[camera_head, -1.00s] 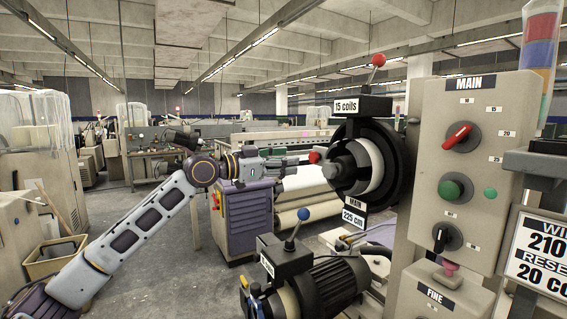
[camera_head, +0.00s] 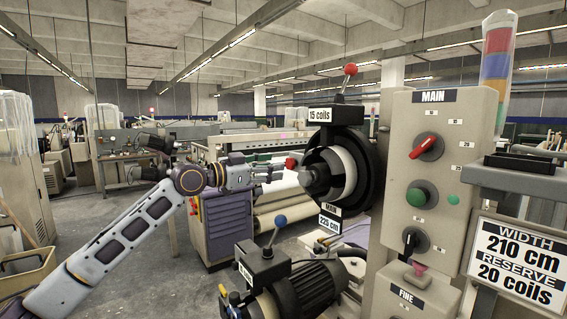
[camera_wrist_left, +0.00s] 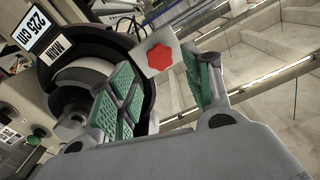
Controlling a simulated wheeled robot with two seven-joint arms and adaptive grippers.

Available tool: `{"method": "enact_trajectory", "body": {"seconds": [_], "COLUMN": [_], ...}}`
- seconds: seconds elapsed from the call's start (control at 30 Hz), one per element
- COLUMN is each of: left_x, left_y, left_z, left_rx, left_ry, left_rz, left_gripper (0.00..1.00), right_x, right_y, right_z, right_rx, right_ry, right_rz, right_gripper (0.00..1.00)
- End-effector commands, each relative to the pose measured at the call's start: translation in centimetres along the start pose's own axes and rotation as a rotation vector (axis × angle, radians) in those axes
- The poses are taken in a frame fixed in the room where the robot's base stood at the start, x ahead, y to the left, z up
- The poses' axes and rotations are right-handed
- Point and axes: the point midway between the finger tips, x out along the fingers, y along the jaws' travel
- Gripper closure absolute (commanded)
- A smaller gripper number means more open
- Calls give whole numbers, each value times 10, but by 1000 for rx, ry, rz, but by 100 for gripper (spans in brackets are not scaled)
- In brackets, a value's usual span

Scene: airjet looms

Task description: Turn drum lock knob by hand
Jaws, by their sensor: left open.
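The red drum lock knob (camera_head: 291,162) sticks out on the left of the upper main drum (camera_head: 340,172). In the left wrist view the knob (camera_wrist_left: 159,57) is a red lobed shape on a light grey block. My left gripper (camera_head: 270,172) is just left of the knob in the head view. In the left wrist view my left gripper (camera_wrist_left: 168,72) has its green-padded fingers spread apart, with the knob showing between them. I cannot tell whether a finger touches it. My right gripper is not in view.
The lower drum unit (camera_head: 285,285) has a blue-balled lever (camera_head: 280,221). The control panel (camera_head: 430,180) stands right, with a settings sign (camera_head: 518,262) in front of it. A purple drawer cabinet (camera_head: 225,225) stands behind my left arm. Open floor lies at left.

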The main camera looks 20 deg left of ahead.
Motion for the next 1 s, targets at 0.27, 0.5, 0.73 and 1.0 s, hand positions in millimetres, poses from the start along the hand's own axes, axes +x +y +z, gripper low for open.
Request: {"method": "enact_trajectory", "body": {"seconds": [0.27,0.5,0.73,1.0], "left_x": [21,38,49,51], "left_y": [0,0,0,-1], "left_z": [-2,-1,0,0], "left_rx": [0,0,1,0], "left_ry": [0,0,0,-1], "left_rz": [1,0,-1,-1], "left_gripper": [50,50,50,50], "right_x": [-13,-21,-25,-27], "right_y": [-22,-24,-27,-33], "right_z": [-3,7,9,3], "right_rx": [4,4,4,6], "right_ry": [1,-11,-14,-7], "right_rz": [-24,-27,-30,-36], "right_gripper": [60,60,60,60]}}
